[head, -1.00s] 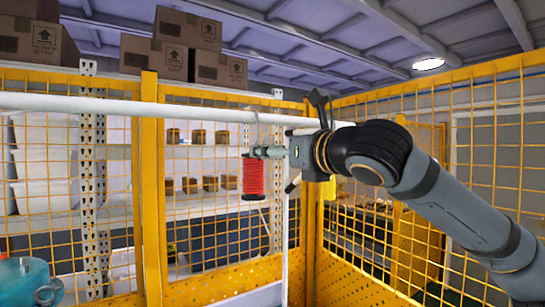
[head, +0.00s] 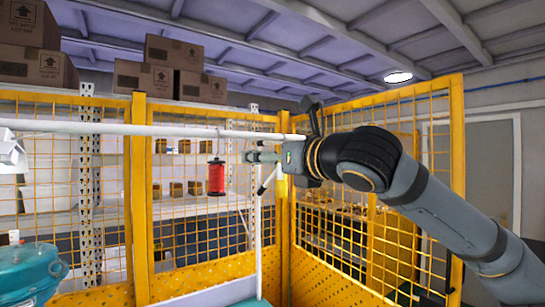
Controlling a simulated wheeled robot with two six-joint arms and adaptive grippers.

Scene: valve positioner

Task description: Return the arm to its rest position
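My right arm comes in from the right of the head view, and its gripper (head: 262,157) points left at about the height of a white horizontal rail. The gripper is seen side-on and small, so I cannot tell whether its fingers are open or shut. My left gripper is not in view.
A yellow mesh fence (head: 141,200) stands behind the rail and continues to the right. A white upright post (head: 258,235) stands below my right gripper. A teal rounded device (head: 28,270) sits at the lower left. Cardboard boxes (head: 160,80) are stacked high behind the fence.

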